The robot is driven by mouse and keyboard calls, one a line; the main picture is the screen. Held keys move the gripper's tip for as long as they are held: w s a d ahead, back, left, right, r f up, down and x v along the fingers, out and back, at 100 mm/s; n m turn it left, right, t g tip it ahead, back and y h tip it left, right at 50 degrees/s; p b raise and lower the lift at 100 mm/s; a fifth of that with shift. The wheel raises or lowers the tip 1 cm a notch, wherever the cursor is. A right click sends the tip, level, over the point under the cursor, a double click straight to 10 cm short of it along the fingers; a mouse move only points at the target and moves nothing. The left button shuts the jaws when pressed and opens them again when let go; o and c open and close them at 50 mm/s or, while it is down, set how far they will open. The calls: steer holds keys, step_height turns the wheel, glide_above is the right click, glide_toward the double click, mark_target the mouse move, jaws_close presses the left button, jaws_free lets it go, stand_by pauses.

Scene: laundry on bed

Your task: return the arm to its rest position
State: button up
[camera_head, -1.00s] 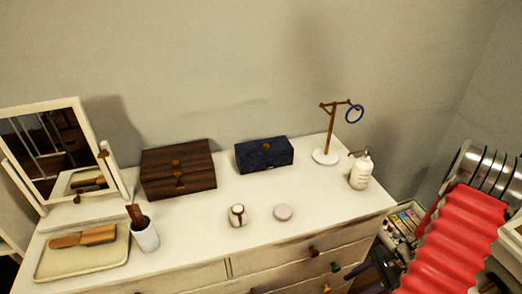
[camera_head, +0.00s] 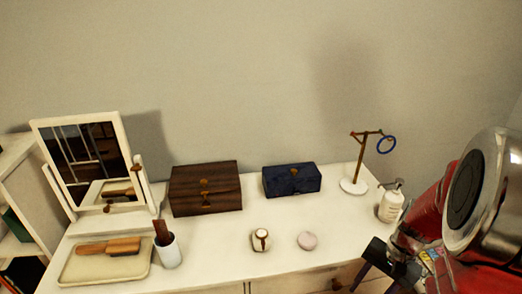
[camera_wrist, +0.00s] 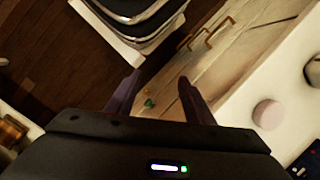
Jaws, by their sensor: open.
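My gripper (camera_wrist: 159,78) is open, with its two dark fingers apart and nothing between them in the wrist view. In the head view my gripper (camera_head: 364,272) hangs at the lower right, by the front right part of the white dresser (camera_head: 215,237). My red arm is folded at the right edge, its large silver joint close to the camera. In the wrist view the fingers point past the dresser's drawer front (camera_wrist: 215,65), toward the dark wooden floor (camera_wrist: 60,65).
A pump bottle (camera_head: 391,206) stands near my arm, with a ring stand (camera_head: 355,185) behind it. A pink disc (camera_head: 308,240), a small round jar (camera_head: 261,239), a blue box (camera_head: 292,180), a brown box (camera_head: 205,187), a cup (camera_head: 168,250), a tray (camera_head: 75,272) and a mirror (camera_head: 92,160) fill the dresser top.

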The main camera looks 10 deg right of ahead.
steer(key=s+a+r+n+t+h, duration=0.2)
steer(key=a+r+n+t, duration=0.4)
steer(key=a+r, duration=1.2)
step_height(320, 180, up, 3)
steer(key=n+h, duration=0.1)
steer(key=n, duration=0.3)
steer(key=shift+s+a, duration=0.15)
steer(key=shift+a, duration=0.15)
stand_by(0.3)
